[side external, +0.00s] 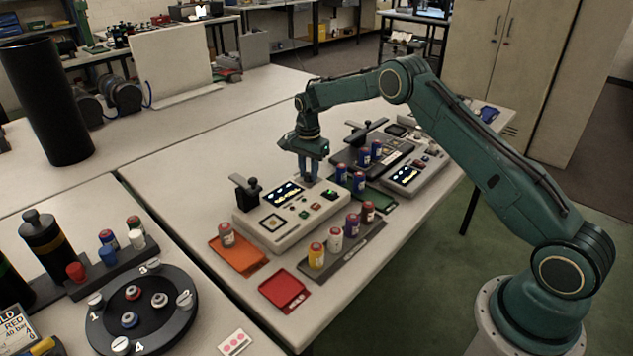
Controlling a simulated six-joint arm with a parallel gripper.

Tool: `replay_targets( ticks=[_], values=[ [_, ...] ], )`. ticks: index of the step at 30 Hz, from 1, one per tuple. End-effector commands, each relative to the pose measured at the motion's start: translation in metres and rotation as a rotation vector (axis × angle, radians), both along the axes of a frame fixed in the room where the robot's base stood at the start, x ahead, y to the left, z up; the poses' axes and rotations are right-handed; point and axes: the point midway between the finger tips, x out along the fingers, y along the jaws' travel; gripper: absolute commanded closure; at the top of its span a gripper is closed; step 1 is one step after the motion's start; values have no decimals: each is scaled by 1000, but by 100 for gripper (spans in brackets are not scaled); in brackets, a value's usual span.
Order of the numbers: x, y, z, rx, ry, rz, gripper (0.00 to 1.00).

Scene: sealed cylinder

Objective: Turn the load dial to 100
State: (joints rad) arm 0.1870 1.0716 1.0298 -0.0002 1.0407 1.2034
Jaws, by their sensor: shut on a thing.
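My gripper (312,181) points straight down at the back right part of a light grey control box (268,234). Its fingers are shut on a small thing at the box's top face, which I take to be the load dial. The fingers hide the dial, so its pointer and setting cannot be read. The box carries a blue-lit screen (284,194) with yellow and white marks, a small green-lit display (329,192), a few small buttons and a square plate with a round mark.
A black clamp (246,190) stands at the box's left end. A dark rack (345,250) with several capped vials lies in front. A second device (414,176) stands to the right. Orange (238,258) and red (286,290) trays lie near the front edge.

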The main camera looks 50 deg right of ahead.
Motion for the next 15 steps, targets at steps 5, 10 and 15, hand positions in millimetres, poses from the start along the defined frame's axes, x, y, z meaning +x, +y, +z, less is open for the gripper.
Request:
replay_targets(
  ticks=[5, 10, 15],
  values=[
    [0, 0, 1, 0, 0, 0, 98],
    [0, 0, 1, 0, 0, 1, 53],
    [0, 0, 0, 0, 0, 1, 53]
  ],
)
